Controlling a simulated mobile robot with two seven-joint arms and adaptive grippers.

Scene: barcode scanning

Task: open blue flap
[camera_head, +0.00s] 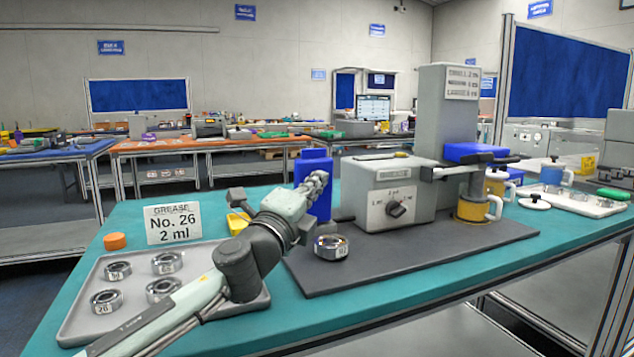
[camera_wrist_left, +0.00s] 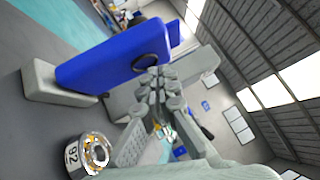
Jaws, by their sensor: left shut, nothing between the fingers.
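The blue flap (camera_head: 313,205) stands upright at the left end of the grey machine (camera_head: 400,172). In the left wrist view the blue flap (camera_wrist_left: 95,66) is a long panel with a dark round spot near the fingers. My left gripper (camera_head: 319,180) is shut and empty, at the flap's upper part and covering some of it in the head view. The fingertips also show in the left wrist view (camera_wrist_left: 163,78), right beside the flap; I cannot tell whether they touch it. My right gripper is not in view.
A bearing ring (camera_head: 331,247) lies on the dark mat (camera_head: 400,267) below my gripper. A grey tray (camera_head: 82,325) with several rings sits at the left under my arm, near a grease sign (camera_head: 173,223). A yellow mug (camera_head: 476,204) stands at the machine's right.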

